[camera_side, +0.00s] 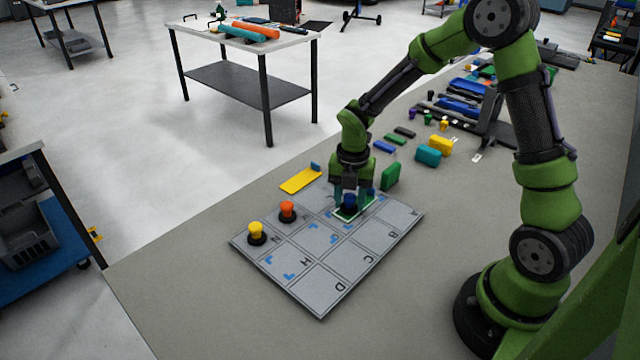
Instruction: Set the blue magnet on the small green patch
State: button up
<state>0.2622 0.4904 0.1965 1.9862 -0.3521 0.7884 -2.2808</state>
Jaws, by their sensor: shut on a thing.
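The blue magnet (349,203) is between the fingers of my gripper (349,196), which points straight down and is shut on it. The magnet is at the small green patch (341,217), a green-edged square on the grey lettered board (321,291). The magnet and fingers hide much of the patch. I cannot tell whether the magnet's base touches it or hangs just above. An orange magnet (287,209) and a yellow magnet (256,231) stand upright on black bases at the board's left side.
A yellow flat tool (300,180) lies behind the board. A green block (391,176) stands close to the right of my gripper. Teal (428,155) and yellow (440,145) blocks and several tools lie farther back. The board's front cells and the near tabletop are clear.

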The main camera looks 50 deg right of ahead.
aim_at(350, 195)
jog(key=shift+f, duration=0.15)
jog(key=o, duration=1.2)
notch_tip(350, 195, up, 11)
jog(key=shift+s+a+r+m+t+y, duration=0.35)
jog(key=shift+s+a+r+m+t, duration=1.35)
jog(key=shift+m, duration=2.95)
jog(key=shift+s+a+r+m+t+y, duration=0.3)
jog(key=shift+s+a+r+m+t, duration=0.4)
jog(key=shift+s+r+m, duration=3)
jog(key=shift+s+a+r+m+t+y, duration=0.35)
jog(key=shift+s+a+m+t, duration=1.2)
jog(key=shift+m, duration=4.1)
jog(key=shift+s+d+g, duration=0.35)
jog(key=shift+d, duration=0.1)
